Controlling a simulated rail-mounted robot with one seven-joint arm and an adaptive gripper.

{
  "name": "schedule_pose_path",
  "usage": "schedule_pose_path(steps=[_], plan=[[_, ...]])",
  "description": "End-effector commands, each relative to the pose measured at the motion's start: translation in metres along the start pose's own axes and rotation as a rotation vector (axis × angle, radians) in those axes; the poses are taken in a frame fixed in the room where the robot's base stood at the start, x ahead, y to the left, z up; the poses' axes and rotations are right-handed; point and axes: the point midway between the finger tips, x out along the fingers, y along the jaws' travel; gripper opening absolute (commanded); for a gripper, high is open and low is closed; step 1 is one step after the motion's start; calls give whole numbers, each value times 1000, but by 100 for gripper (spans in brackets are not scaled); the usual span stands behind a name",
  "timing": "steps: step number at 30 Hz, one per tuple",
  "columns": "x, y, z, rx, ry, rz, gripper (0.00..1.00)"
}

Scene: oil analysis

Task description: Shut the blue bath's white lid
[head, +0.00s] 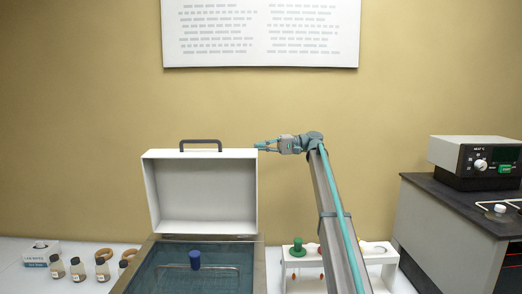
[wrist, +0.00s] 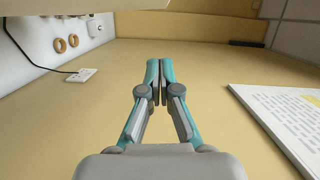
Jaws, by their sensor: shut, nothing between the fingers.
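The white lid (head: 205,226) of the bath stands open and upright at the bath's back, its hollow side facing the camera and a dark handle (head: 200,144) on its top edge. The bath (head: 139,272) has a metal rim around blue water. My gripper (head: 259,146) is at the lid's upper right corner, its fingers pointing left. Whether it touches the lid is unclear. In the wrist view my gripper (wrist: 160,64) has its fingertips together, with nothing between them. A pale edge at the top left of that view may be the lid.
A blue-capped item (head: 195,260) stands in the bath. Several bottles (head: 78,270) and a small box (head: 41,252) are at the left. A white rack (head: 298,262) is right of the bath, partly behind my arm. An instrument (head: 475,158) sits on the dark right bench.

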Motion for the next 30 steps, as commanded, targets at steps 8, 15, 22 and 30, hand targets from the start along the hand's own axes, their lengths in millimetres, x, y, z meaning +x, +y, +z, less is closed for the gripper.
schedule_pose_path(steps=[8, 15, 22, 30], plan=[[51, -4, 2, -1, -2, 0, 0], [86, -4, 16, -1, 1, -1, 0], [92, -2, 38, -2, 1, -1, 0], [92, 0, 39, -2, 0, -1, 0]])
